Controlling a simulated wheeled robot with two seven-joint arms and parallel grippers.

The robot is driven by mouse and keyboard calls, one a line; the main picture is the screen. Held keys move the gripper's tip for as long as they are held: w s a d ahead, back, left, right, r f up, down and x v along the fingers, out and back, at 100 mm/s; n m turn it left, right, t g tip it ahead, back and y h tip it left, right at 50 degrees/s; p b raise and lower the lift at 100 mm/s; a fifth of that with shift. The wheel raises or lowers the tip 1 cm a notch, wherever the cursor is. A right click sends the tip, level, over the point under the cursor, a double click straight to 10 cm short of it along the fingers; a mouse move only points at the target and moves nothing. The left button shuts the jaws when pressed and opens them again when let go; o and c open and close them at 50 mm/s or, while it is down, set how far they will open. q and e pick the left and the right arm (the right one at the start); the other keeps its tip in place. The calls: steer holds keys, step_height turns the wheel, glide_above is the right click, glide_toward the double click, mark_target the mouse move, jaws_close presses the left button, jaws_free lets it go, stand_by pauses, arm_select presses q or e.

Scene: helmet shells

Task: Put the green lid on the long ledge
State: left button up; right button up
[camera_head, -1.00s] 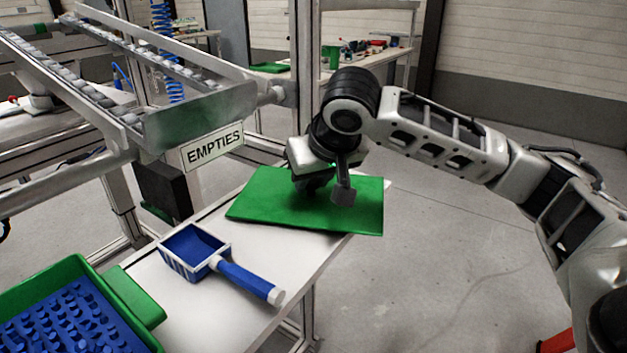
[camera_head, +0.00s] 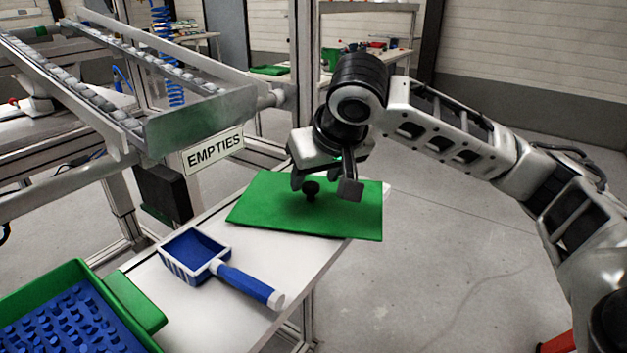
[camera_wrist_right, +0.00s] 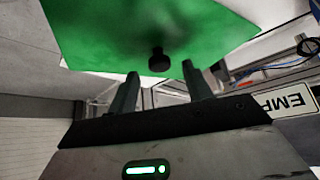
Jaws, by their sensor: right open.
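The green lid (camera_head: 270,208) lies flat on the white ledge (camera_head: 190,310), toward its far end, with its right part near or past the ledge's edge. A dark round knob (camera_head: 311,188) stands on the lid. My right gripper (camera_head: 325,187) is open above the lid, just clear of the knob, and holds nothing. In the right wrist view the lid (camera_wrist_right: 110,30) and its knob (camera_wrist_right: 158,60) show beyond the two open fingers (camera_wrist_right: 160,80). My left gripper is not in view.
A blue scoop (camera_head: 205,255) with a blue handle lies on the ledge, left of the lid. A green crate (camera_head: 60,280) with blue parts stands at lower left. A metal roller chute with an EMPTIES sign (camera_head: 213,149) hangs behind the ledge. Open floor lies to the right.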

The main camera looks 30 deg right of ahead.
arm_select(q)
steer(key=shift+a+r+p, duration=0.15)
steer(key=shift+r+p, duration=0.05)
steer(key=shift+p, duration=0.4)
arm_select(e)
steer(key=v, duration=0.9)
steer(key=shift+r, duration=0.2)
